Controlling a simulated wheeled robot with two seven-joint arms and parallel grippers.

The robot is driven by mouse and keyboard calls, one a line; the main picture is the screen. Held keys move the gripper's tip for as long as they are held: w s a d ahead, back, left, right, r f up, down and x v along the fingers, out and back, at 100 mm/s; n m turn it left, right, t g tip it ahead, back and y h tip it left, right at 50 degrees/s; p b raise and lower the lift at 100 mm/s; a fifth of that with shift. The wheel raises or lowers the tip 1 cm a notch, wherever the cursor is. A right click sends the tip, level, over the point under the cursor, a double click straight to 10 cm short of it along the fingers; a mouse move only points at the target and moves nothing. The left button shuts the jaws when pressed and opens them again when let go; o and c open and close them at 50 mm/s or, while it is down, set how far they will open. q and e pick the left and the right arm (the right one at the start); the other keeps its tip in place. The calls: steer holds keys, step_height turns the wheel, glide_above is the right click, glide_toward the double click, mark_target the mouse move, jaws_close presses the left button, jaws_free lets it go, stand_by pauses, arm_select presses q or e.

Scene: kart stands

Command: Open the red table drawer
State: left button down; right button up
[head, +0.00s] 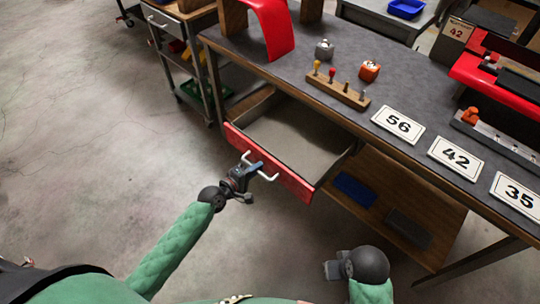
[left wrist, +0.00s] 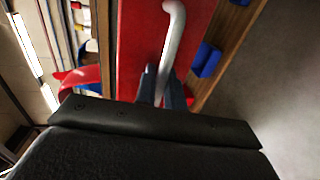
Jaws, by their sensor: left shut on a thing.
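The red drawer (head: 277,165) is under the grey worktable and stands pulled out, with its empty tray (head: 295,135) showing. Its white bar handle (head: 270,177) is on the red front. My left gripper (head: 254,168) is at the handle and shut on it. In the left wrist view the handle (left wrist: 174,30) runs down between the fingers (left wrist: 162,92), against the red drawer front (left wrist: 138,45). My right gripper (head: 333,270) is low at the bottom, away from the drawer; its fingers are too small to judge.
The worktable (head: 340,65) carries a peg rack (head: 337,91), number cards (head: 397,125) and a red curved panel (head: 270,25). A lower shelf (head: 400,205) holds a blue item (head: 354,189). A cart (head: 190,60) stands at the upper left. The floor at left is clear.

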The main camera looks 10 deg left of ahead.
arm_select(q)
steer(key=shift+f+v, duration=0.2)
steer(key=shift+v, duration=0.75)
steer(key=shift+f+v, duration=0.2)
steer(key=shift+v, duration=0.8)
arm_select(e)
steer(key=shift+a, duration=0.1)
arm_select(q)
steer(key=c, duration=1.6)
jaws_free()
steer(key=shift+s+a, duration=0.1)
